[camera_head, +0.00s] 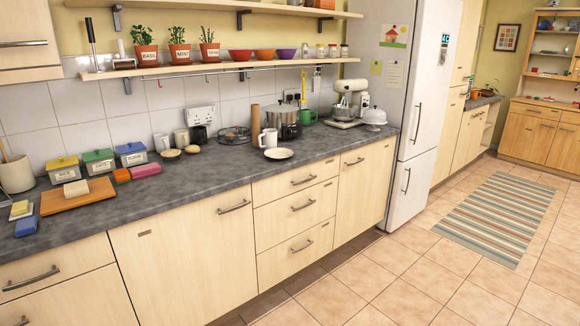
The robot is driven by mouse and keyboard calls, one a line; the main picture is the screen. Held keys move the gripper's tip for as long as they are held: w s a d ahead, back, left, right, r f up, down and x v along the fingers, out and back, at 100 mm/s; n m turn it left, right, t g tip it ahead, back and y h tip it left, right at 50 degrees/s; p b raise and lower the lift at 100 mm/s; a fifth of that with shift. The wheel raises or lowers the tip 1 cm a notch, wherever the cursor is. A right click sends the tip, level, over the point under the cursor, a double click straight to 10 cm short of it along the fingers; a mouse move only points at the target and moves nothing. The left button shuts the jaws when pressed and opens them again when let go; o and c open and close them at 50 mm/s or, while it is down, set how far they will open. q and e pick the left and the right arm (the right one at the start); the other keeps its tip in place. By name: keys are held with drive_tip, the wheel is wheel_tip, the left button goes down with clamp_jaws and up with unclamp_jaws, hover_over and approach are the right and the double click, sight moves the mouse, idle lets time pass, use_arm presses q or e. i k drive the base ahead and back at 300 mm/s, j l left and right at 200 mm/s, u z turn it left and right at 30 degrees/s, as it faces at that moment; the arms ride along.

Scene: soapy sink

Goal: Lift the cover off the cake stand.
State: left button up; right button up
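The cake stand (374,126) stands at the far right end of the grey counter, close to the fridge. Its white domed cover (374,115) sits on top of it. They are small in the picture, so the seam between cover and plate is hard to make out. Neither of my grippers shows in the head view.
A stand mixer (349,103) is just left of the cake stand, and the fridge (416,100) rises to its right. A white plate (278,153), a kettle and mugs are further left on the counter (235,172). Two wall shelves hang above. The tiled floor in front is clear.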

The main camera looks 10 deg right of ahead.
sight(375, 115)
drive_tip(key=i+l+z, duration=0.25)
drive_tip(key=i+z, duration=0.15)
drive_tip(key=i, duration=0.3)
drive_tip(key=i+z, duration=0.35)
drive_tip(key=i, duration=0.35)
drive_tip(key=i+j+z, duration=0.2)
drive_tip(key=i+z, duration=0.2)
drive_tip(key=i, duration=0.35)
drive_tip(key=i+u, duration=0.25)
drive_tip(key=i, duration=0.15)
drive_tip(key=i+l+u, duration=0.2)
drive_tip(key=i, duration=0.2)
drive_tip(key=i+l+u, duration=0.25)
drive_tip(key=i+j, duration=0.05)
drive_tip(key=i, duration=0.05)
